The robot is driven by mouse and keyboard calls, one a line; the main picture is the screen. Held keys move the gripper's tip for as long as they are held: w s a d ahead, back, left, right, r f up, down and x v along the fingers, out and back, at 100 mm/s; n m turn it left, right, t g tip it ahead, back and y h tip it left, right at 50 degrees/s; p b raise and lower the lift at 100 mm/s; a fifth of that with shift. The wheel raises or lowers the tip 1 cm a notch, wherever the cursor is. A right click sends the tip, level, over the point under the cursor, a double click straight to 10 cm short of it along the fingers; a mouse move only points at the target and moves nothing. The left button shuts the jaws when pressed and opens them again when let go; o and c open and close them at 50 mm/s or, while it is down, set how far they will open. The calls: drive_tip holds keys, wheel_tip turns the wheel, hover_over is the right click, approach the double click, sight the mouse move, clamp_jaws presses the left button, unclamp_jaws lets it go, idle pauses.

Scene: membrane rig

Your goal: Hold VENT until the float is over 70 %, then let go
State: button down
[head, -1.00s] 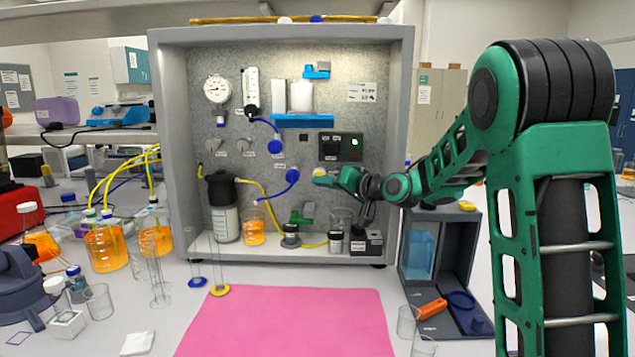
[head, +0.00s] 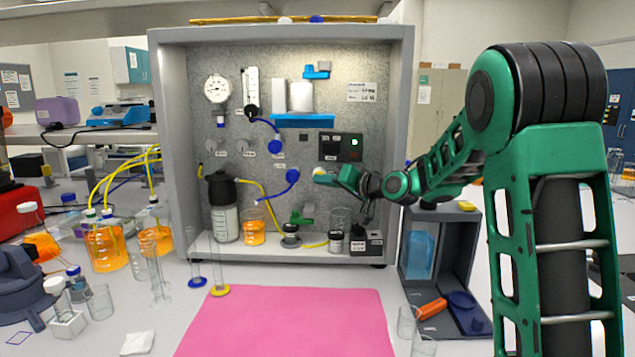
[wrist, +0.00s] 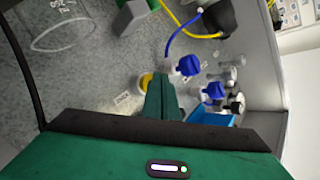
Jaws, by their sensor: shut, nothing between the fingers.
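A round yellow button (head: 318,171) sits on the grey speckled panel (head: 225,165) of the rig. It also shows in the wrist view (wrist: 146,78), partly hidden behind my fingers. A small label (wrist: 123,101) lies beside it, too small to read. My gripper (head: 326,178) is shut and empty, its green fingertips at the button; I cannot tell whether they press it. In the wrist view the shut fingers (wrist: 160,82) point at the panel. A clear upright tube meter (head: 250,88) with a black knob is at the panel's upper left; its float is too small to read.
A dark box with a green light (head: 341,147) is just above my gripper. Blue tubing (head: 292,189) hangs left of it. A green valve (head: 301,217) and small jars are below. A pink mat (head: 290,322) lies in front, with glassware around it.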

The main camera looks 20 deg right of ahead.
drive_tip(key=shift+w+d, duration=0.2)
drive_tip(key=shift+w, duration=0.2)
idle(1.8)
drive_tip(key=shift+s, duration=0.2)
drive_tip(key=shift+s+a, duration=0.35)
drive_tip(key=shift+s, duration=0.4)
drive_tip(key=s, duration=0.1)
drive_tip(key=s+a, duration=0.1)
drive_tip(key=s, duration=0.2)
drive_tip(key=shift+s+a, duration=0.3)
drive_tip(key=shift+s, duration=0.1)
